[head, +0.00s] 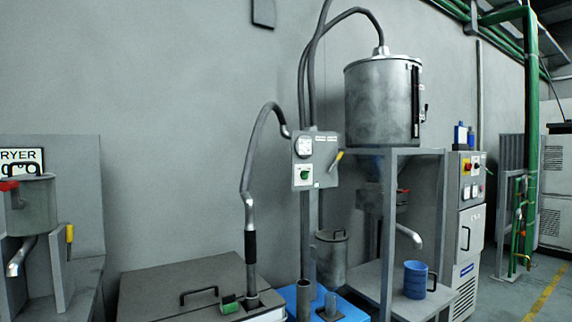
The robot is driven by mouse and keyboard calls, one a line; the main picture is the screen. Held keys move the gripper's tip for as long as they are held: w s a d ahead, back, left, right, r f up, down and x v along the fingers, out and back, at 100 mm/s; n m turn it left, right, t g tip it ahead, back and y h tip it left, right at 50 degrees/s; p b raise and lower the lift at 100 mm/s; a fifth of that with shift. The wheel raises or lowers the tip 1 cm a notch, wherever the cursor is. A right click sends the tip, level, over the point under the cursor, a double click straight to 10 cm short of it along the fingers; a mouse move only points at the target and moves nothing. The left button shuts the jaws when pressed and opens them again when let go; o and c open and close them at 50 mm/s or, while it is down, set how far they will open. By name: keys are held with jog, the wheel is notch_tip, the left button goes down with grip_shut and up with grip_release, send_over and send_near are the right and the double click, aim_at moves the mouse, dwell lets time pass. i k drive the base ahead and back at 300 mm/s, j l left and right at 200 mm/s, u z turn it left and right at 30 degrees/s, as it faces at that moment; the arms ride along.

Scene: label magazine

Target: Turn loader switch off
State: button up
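A grey control box (315,150) stands on a post in the middle of the head view. Its front has a round white dial, a green knob (305,173) on a pale plate below it, and a yellow-tipped lever (337,160) slanting at its right side. Small labels on it are too small to read. No part is clearly marked as the loader switch, and I cannot tell whether it is on or off. My gripper is not in view.
A metal hopper (378,105) sits on a grey stand right of the box, with a blue mug (415,279) on its shelf. A hose (250,150) rises from a lidded bin (190,290). A dryer unit (50,210) stands at left, a switch cabinet (466,230) at right.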

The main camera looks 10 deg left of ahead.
aim_at(305, 174)
jog(key=i+l+u, duration=0.2)
jog(key=i+l, duration=0.35)
jog(key=i, duration=0.15)
jog(key=i+l+u, duration=0.25)
jog(key=i+l, duration=0.35)
jog(key=i+l+u, duration=0.2)
jog(key=i+l, duration=0.4)
jog(key=l, duration=0.2)
